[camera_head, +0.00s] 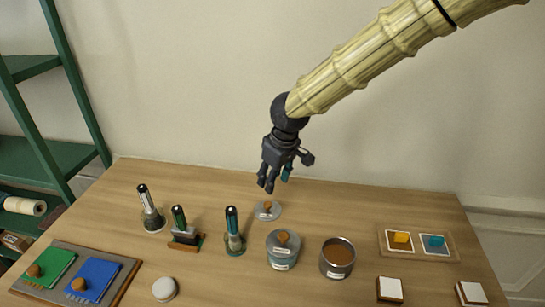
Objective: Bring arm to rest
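My gripper (275,182) hangs at the end of my pale ribbed arm, in the upper middle of the head view. It points down above the back part of the wooden table (350,208). Its dark fingers look spread with a gap between them, and I see nothing held. A clear round lid with a wooden knob (267,209) lies on the table just below the fingertips, apart from them.
Several pens stand in holders, one of them a teal pen (232,222). A lidded jar (283,248) and an open brown-filled tin (337,258) stand in front. A card tray (418,243) is right; blue and green pads (95,278) are left. A green shelf (40,150) stands beyond.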

